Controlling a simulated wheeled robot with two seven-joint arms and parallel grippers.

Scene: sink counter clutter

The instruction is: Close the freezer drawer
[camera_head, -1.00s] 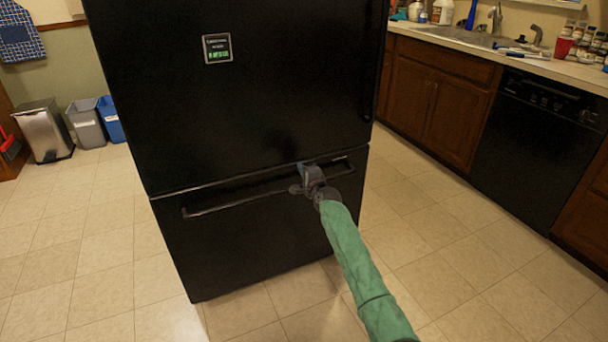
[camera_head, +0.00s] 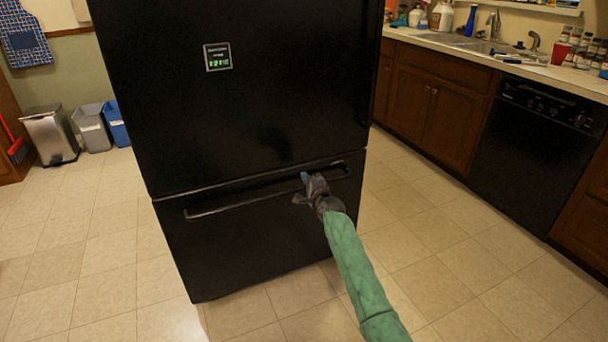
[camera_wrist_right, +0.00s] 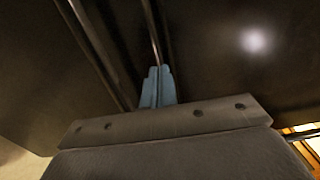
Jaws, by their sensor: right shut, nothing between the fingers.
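The black freezer drawer (camera_head: 255,250) is the lower part of the black refrigerator, with its front about flush below the upper door. Its long bar handle (camera_head: 240,203) runs across the top of the drawer front. My right gripper (camera_head: 306,178) is at the right part of the handle, near the drawer's top edge. In the right wrist view its blue fingertips (camera_wrist_right: 157,88) are together with nothing between them, close to the dark front. Whether they touch it I cannot tell. My left gripper is out of view.
The upper refrigerator door (camera_head: 250,110) has a small lit display. Wooden cabinets (camera_head: 430,100) and a black dishwasher (camera_head: 530,150) line the right side under a cluttered counter. Bins (camera_head: 92,128) stand at the left wall. The tiled floor (camera_head: 90,235) around the refrigerator is clear.

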